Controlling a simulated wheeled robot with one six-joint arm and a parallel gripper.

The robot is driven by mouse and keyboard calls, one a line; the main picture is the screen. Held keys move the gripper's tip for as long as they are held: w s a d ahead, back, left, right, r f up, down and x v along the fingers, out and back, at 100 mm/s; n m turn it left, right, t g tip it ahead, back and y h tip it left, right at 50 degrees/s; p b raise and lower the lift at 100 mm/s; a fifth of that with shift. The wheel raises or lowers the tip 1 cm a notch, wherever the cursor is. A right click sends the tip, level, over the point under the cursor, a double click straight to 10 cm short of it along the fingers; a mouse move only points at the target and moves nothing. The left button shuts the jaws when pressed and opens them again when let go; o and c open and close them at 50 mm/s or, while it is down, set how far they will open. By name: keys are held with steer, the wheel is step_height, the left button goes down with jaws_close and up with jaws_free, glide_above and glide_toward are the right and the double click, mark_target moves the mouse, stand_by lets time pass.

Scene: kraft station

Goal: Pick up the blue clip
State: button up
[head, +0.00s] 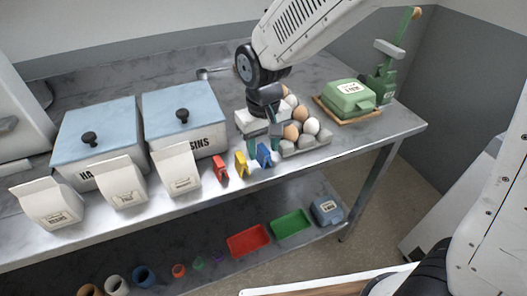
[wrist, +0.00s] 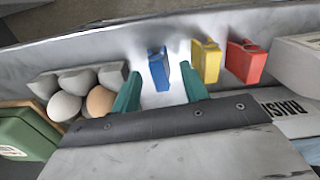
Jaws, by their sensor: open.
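The blue clip (head: 264,155) stands on the grey table near its front edge, at the right end of a row with a yellow clip (head: 241,164) and a red clip (head: 220,168). In the wrist view the blue clip (wrist: 158,69) is just beyond my gripper's fingertips, roughly between their lines and nearer the left one. My gripper (wrist: 157,80) has two green fingers spread apart with nothing between them. In the head view my gripper (head: 263,143) hangs low, close behind the blue clip.
An egg carton (head: 318,140) with several eggs stands close beside the blue clip. The yellow clip (wrist: 206,60) and red clip (wrist: 246,61) are on its other side. White paper bags (head: 177,170) and blue-lidded bins (head: 186,105) stand left.

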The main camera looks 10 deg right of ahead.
steer(key=shift+f, duration=0.7)
jaws_close()
steer(key=shift+r, duration=0.1)
